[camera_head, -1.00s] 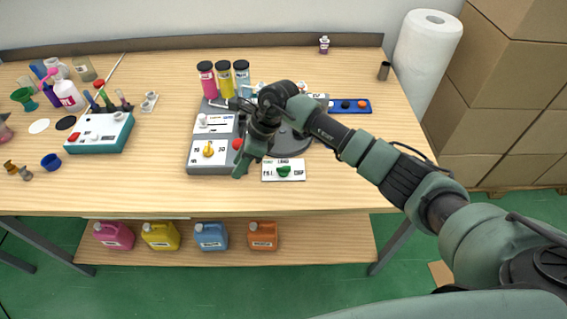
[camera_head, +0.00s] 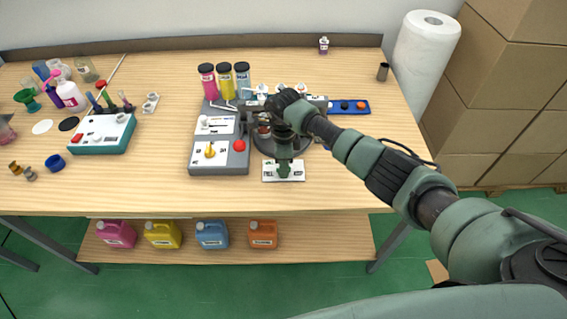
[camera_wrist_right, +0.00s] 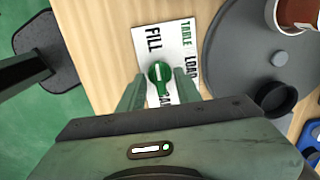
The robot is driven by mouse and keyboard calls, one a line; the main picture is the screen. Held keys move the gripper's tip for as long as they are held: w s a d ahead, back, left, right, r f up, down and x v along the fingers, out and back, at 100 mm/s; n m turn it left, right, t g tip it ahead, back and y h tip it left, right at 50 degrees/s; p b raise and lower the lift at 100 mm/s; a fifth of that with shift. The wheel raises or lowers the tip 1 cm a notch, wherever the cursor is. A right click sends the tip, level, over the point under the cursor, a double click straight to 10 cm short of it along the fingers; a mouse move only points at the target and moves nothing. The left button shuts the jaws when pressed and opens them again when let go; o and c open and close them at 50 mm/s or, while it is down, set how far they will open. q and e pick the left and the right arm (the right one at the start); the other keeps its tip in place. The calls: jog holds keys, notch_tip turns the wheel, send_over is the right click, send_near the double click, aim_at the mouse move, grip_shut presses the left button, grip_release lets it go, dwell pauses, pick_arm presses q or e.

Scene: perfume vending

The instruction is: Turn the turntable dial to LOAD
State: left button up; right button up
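The turntable dial is a green knob with a white mark (camera_wrist_right: 160,74), in the middle of a white plate (camera_wrist_right: 148,42) in the right wrist view. The plate reads FILL, TABLE LOAD and a partly covered CAP. I cannot tell clearly which label the mark points at. My right gripper (camera_wrist_right: 158,88) is open, with one finger on each side of the dial; contact is unclear. In the head view my right gripper (camera_head: 284,168) points down over the plate (camera_head: 270,172) and mostly hides the dial. My left gripper is out of view.
The round grey turntable (camera_head: 262,146) lies just behind the plate. A grey control box (camera_head: 200,162) with a yellow dial and red button stands to the left. A blue tray (camera_head: 355,106) is at the right. Bare table lies in front and right of the plate.

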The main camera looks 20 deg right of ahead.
grip_shut()
jog(key=shift+m, duration=0.3)
jog(key=shift+f+m+b, duration=0.1)
jog(key=shift+m+b, duration=0.65)
jog(key=shift+m, duration=0.25)
jog(key=m+b, duration=0.1)
jog(key=m, duration=0.3)
jog(key=shift+b, duration=0.4)
jog(key=m+b, duration=0.1)
jog(key=m, duration=0.4)
jog(key=shift+m, duration=0.4)
jog(key=m+b, duration=0.1)
jog(key=m, duration=0.4)
jog(key=shift+r, duration=0.2)
jog(key=shift+m, duration=0.3)
